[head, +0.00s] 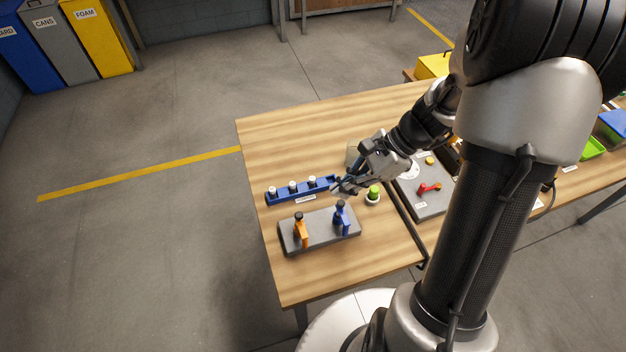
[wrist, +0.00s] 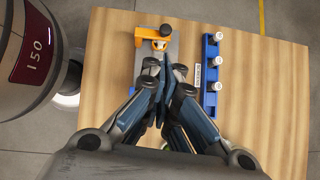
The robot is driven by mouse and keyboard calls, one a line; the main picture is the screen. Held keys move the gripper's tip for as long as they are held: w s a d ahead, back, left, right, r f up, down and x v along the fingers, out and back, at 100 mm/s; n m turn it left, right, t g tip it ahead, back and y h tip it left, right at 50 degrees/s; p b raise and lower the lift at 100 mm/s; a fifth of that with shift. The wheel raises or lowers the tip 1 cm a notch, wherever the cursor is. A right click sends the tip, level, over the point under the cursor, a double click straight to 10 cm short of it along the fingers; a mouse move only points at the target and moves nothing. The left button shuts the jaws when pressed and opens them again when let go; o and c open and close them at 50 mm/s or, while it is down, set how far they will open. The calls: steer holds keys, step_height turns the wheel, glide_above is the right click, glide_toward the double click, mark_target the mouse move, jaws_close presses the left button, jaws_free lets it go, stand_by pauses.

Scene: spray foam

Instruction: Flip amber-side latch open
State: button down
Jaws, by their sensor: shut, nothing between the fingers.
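The amber latch (head: 303,234) stands on a grey plate (head: 321,240) near the table's front left, with a dark top. A blue latch (head: 342,220) stands to its right on the same plate. In the wrist view the amber latch (wrist: 155,42) lies just beyond my fingertips, its arm pointing left, and the grey plate (wrist: 172,26) shows partly beside it. My gripper (head: 340,186) is shut and empty, above the table behind the blue latch. In the wrist view my closed fingers (wrist: 163,64) hide most of the plate and the blue latch.
A blue rack (head: 322,187) with several white-capped bottles lies behind the plate. A grey panel (head: 425,206) with a red handle (head: 430,188) lies farther right. The table's back left is clear.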

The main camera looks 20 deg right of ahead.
steer(key=shift+w+d+f+m, duration=0.1)
steer(key=shift+d+f+m, duration=0.15)
steer(key=shift+m, duration=0.05)
steer(key=shift+a+f, duration=0.1)
steer(key=b, duration=0.3)
glide_toward(302, 230)
steer(key=w+a+f, duration=0.1)
steer(key=w+f, duration=0.2)
steer(key=f, duration=0.1)
steer(key=shift+a+f, duration=0.1)
steer(key=shift+a, duration=0.05)
steer(key=shift+w+a+n+g+p, duration=0.45)
steer(key=shift+n+g+p, duration=0.2)
steer(key=shift+n, duration=0.45)
